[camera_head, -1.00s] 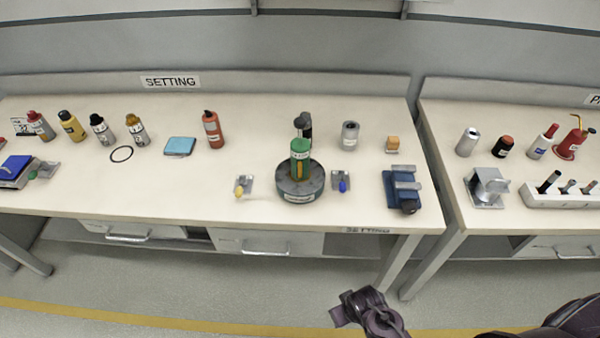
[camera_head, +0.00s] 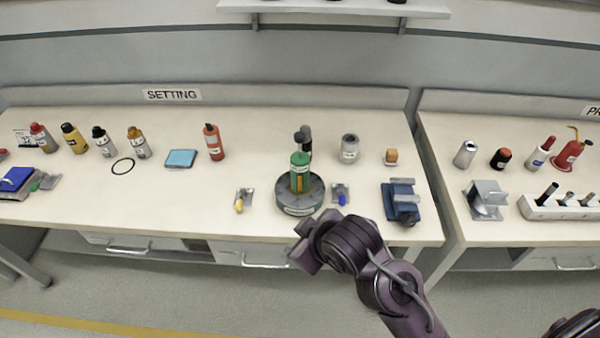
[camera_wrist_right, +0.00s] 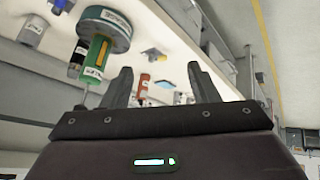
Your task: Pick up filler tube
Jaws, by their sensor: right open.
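A green upright tube (camera_head: 301,175) stands on a dark round base (camera_head: 293,207) near the front middle of the SETTING table. It also shows at upper left in the wrist view (camera_wrist_right: 97,52), where the picture is turned over. A red-orange tube (camera_head: 213,143) stands farther back and left. My right gripper (camera_head: 303,240) is at the table's front edge, in front of the round base and apart from it in the picture. In the wrist view my right gripper (camera_wrist_right: 162,85) is open with nothing between its fingers. My left gripper is out of view.
Small holders with a yellow tip (camera_head: 241,201) and a blue tip (camera_head: 341,195) flank the base. A grey canister (camera_head: 349,148), an orange block (camera_head: 391,157) and a blue fixture (camera_head: 402,202) stand to the right. Several bottles and a blue pad (camera_head: 181,158) stand left.

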